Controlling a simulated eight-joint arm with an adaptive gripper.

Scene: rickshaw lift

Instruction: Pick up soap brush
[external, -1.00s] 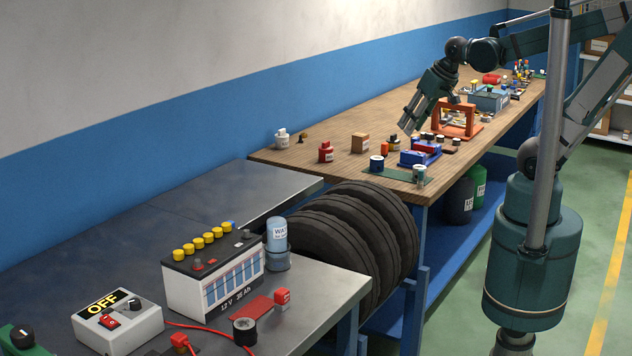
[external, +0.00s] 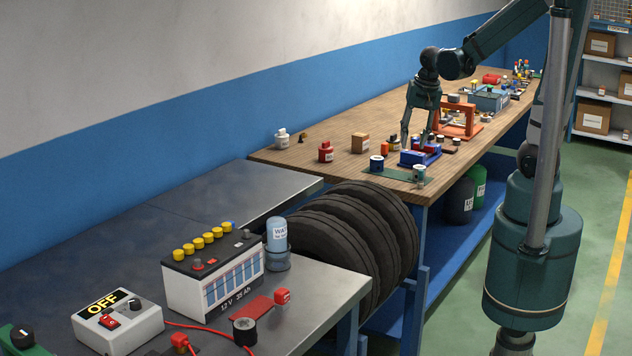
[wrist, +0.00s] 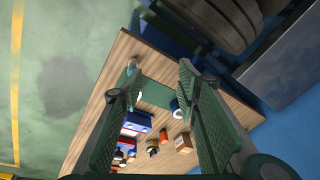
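I cannot surely pick out the soap brush. A small brown knob-like object (external: 302,139) at the back of the wooden bench, beside a white bottle (external: 282,138), is too small to identify. My gripper (external: 416,143) points down above the bench, at the blue tray (external: 420,156) with red and dark items. In the wrist view my gripper (wrist: 158,70) has its two fingers wide apart with nothing between them. Below show the green mat (wrist: 155,93), a blue-and-white roll (wrist: 175,106) and the blue tray (wrist: 136,121).
An orange frame (external: 455,119) stands close right of my gripper. A red bottle (external: 326,152) and a brown box (external: 360,143) stand to the left. Tyres (external: 365,225) sit below the bench's near end. Bare wood lies along the wall.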

